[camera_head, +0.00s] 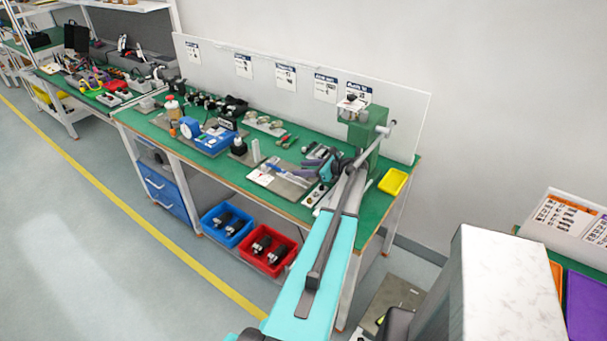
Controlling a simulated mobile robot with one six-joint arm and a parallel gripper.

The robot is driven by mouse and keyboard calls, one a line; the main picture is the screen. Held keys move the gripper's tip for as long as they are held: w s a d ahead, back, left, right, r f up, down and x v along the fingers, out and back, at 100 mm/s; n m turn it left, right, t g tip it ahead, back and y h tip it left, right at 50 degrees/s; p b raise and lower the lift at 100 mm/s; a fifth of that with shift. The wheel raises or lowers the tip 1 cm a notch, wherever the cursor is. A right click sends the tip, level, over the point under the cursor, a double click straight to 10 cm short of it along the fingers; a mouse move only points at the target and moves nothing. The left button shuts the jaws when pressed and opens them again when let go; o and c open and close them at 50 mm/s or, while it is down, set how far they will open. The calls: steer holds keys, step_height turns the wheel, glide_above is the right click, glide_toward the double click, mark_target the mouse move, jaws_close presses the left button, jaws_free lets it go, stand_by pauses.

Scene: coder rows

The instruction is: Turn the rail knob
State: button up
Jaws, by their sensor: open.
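My teal arm reaches up from the bottom of the head view to the right part of a green workbench (227,170). My gripper (312,164) is small and dark at the arm's far end, over the bench next to a grey plate (283,186). It is open, and I see nothing held in it. I cannot make out the rail knob. It may be hidden by my gripper and arm or too small to tell. Whether my gripper touches anything cannot be told.
A green press (372,135) and a yellow tray (393,181) stand right of my gripper. A blue device (209,139) and small parts lie left. A blue bin (227,224) and red bin (268,250) sit below. Floor left of the yellow line (160,232) is clear.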

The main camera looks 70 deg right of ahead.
steer(key=shift+a+r, duration=0.1)
steer(key=shift+r, duration=0.3)
steer(key=shift+a+r+b, duration=0.25)
steer(key=shift+b, duration=0.1)
steer(key=shift+s+a+r+b, duration=0.25)
steer(key=shift+s+a+b, duration=0.65)
steer(key=shift+a, duration=1.5)
steer(key=shift+s+a+r+b, duration=0.25)
steer(key=shift+s+a+b, duration=0.65)
steer(key=shift+a, duration=1.45)
steer(key=shift+s+a+r+b, duration=0.25)
steer(key=shift+s+a+b, duration=0.6)
steer(key=shift+a, duration=1.55)
steer(key=shift+s, duration=0.2)
